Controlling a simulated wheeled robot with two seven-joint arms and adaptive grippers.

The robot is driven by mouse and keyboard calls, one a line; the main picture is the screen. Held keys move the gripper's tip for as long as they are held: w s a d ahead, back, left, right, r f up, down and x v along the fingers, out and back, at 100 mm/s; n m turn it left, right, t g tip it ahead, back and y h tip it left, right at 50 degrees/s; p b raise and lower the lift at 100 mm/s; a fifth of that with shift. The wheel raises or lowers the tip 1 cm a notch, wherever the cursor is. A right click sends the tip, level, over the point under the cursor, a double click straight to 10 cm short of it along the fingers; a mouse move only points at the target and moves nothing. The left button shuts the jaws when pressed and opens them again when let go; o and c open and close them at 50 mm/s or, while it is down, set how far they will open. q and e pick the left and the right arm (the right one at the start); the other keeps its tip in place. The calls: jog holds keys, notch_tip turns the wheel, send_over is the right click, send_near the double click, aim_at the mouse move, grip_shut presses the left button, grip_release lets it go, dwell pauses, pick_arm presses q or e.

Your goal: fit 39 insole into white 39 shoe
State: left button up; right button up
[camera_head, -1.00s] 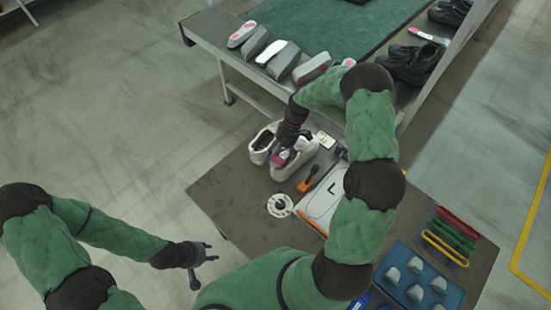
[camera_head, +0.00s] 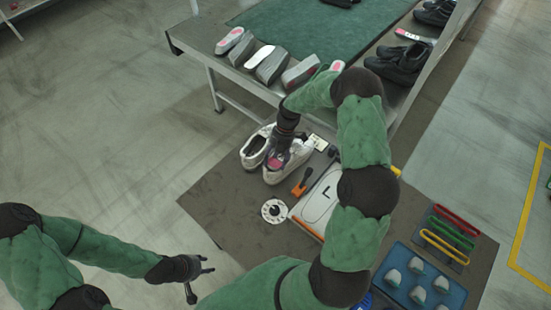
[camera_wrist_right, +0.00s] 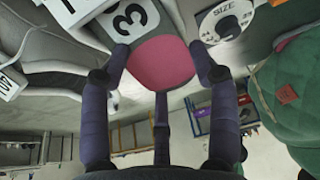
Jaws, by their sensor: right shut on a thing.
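My right gripper (camera_head: 276,160) is over the white shoe (camera_head: 298,160), the right one of a pair. It is shut on the insole (camera_head: 273,163), seen as a pink patch at the shoe's opening. In the right wrist view, the insole (camera_wrist_right: 160,62) is pink and grey between the fingertips (camera_wrist_right: 162,70). A white patch with a "3" shows at its far end, and the rest of the number is cut off. How deep the insole sits in the shoe is hidden. The other white shoe (camera_head: 250,152) stands close to the left. My left gripper (camera_head: 206,274) is open and empty, off the table's left edge.
A size dial (camera_head: 274,211), an orange-handled tool (camera_head: 300,187) and a white board marked L (camera_head: 318,202) lie near the shoes. Colored racks (camera_head: 448,238) and a blue tray (camera_head: 385,283) are at right. A bench (camera_head: 205,42) with several grey lasts stands behind.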

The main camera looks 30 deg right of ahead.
jog(key=shift+f, duration=0.1)
jog(key=o, duration=1.1)
jog(key=shift+r, duration=0.2)
jog(key=shift+r+p, duration=0.65)
jog(key=shift+r, duration=0.75)
notch_tip(320, 180, up, 7)
jog(key=p, duration=0.3)
jog(key=shift+s+a+f, duration=0.1)
jog(key=shift+f, duration=0.05)
dwell(0.8)
